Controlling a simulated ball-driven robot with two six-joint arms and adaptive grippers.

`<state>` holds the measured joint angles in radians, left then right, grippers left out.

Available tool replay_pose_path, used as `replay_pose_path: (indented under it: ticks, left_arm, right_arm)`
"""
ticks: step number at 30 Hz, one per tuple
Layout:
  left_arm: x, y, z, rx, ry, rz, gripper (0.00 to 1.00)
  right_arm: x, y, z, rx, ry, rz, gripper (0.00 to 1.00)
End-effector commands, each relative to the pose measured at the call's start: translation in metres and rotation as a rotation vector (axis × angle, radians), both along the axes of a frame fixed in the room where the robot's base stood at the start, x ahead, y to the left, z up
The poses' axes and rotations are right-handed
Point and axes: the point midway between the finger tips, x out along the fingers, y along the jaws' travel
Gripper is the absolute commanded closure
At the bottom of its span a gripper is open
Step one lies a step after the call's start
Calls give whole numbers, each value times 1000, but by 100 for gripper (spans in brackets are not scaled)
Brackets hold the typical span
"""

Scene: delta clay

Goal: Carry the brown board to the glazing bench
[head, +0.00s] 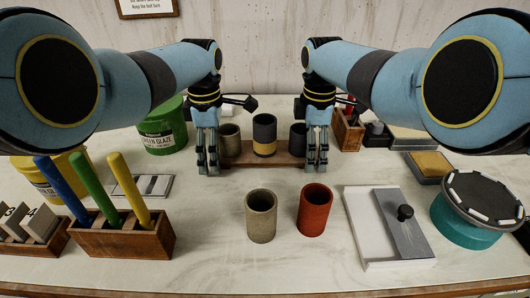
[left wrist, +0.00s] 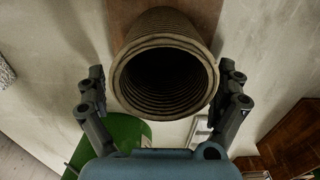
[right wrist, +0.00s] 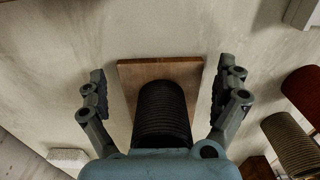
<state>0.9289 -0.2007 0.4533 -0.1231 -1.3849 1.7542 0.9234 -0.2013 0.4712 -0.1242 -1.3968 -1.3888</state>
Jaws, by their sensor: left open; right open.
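The brown board (head: 262,162) lies at the back middle of the pale table with three cups on it. They are a grey-brown cup (head: 229,140), a dark cup with a yellow band (head: 264,137) and a dark cup (head: 298,139). My left gripper (head: 208,166) is open at the board's left end. In the left wrist view the grey-brown cup (left wrist: 165,65) shows between its fingers. My right gripper (head: 317,166) is open at the right end. In the right wrist view the dark cup (right wrist: 162,112) stands between its fingers. I cannot identify the glazing bench.
A beige cup (head: 261,217) and a red cup (head: 313,212) stand in front of the board. A wooden tool holder (head: 125,236) is front left, a green glaze bucket (head: 163,130) behind it.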

Motion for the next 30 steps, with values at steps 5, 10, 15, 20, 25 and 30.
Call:
replay_pose_path:
  ticks: [5, 10, 15, 20, 25, 30]
  left_arm:
    - [0, 0, 0, 0, 0, 0, 17]
    - [0, 0, 0, 0, 0, 0, 39]
    - [0, 0, 0, 0, 0, 0, 61]
    - [0, 0, 0, 0, 0, 0, 64]
    - [1, 0, 3, 0, -2, 0, 64]
    - [1, 0, 14, 0, -3, 0, 64]
  right_arm:
    - [0, 0, 0, 0, 0, 0, 17]
    - [0, 0, 0, 0, 0, 0, 39]
    - [0, 0, 0, 0, 0, 0, 61]
    - [0, 0, 0, 0, 0, 0, 64]
    - [1, 0, 3, 0, -2, 0, 64]
    - [1, 0, 14, 0, -3, 0, 64]
